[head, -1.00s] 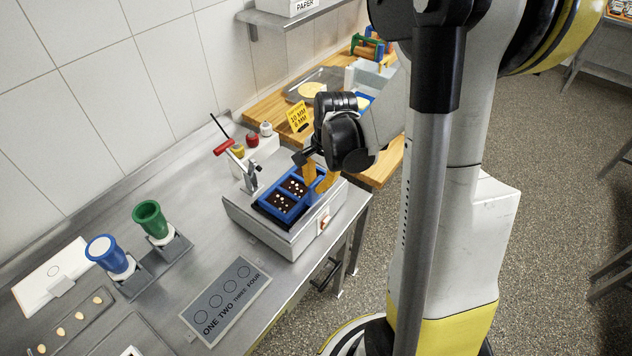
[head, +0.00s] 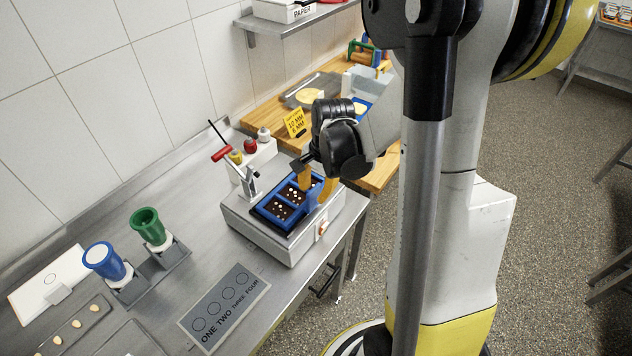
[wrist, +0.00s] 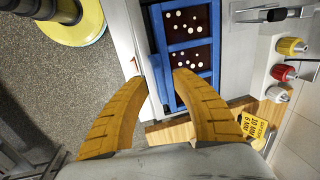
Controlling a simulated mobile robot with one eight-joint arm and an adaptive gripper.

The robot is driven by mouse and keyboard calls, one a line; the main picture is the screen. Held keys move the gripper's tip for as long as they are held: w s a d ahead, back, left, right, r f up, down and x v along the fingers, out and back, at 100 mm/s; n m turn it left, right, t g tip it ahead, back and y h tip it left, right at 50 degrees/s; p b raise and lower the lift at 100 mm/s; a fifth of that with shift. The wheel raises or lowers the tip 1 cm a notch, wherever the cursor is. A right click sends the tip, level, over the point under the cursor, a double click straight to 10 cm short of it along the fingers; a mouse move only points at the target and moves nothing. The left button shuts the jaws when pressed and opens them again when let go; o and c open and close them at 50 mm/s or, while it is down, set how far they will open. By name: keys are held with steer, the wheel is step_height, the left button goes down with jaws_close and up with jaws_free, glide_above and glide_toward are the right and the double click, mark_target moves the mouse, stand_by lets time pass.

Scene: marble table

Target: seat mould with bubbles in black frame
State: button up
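The blue mould (head: 271,216) has dark brown cavities dotted with white bubbles. It lies on the light-grey machine (head: 295,250), over the black frame (head: 262,226), whose dark edge shows along its near left side. I cannot tell whether the mould is fully down in the frame. The wrist view shows the mould (wrist: 190,46) from above. My gripper (head: 316,189) is at the mould's right end.
A yellow sign (head: 295,122) stands beyond. Blue (head: 104,260) and green (head: 150,225) cups and a numbered plate (head: 228,305) are to the left.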

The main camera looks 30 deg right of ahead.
step_height(320, 180, up, 11)
steer(key=s, duration=0.2)
steer(key=shift+d+r, duration=0.2)
steer(key=shift+d, duration=0.15)
steer(key=shift+a, duration=0.1)
steer(key=s+a+f+n+t+b, duration=0.2)
steer(key=s+a+f+n+b, duration=0.1)
steer(key=a+n+b, duration=0.3)
steer(key=s+a+f+n+t+b, duration=0.3)
steer(key=s+a+f+n+b, duration=0.1)
steer(key=s+a+n+b, duration=0.2)
steer(key=shift+a+f+n+h+b, duration=0.3)
steer(key=shift+a+n+b, duration=0.2)
steer(key=shift+a+n, duration=0.5)
steer(key=shift+w, duration=0.1)
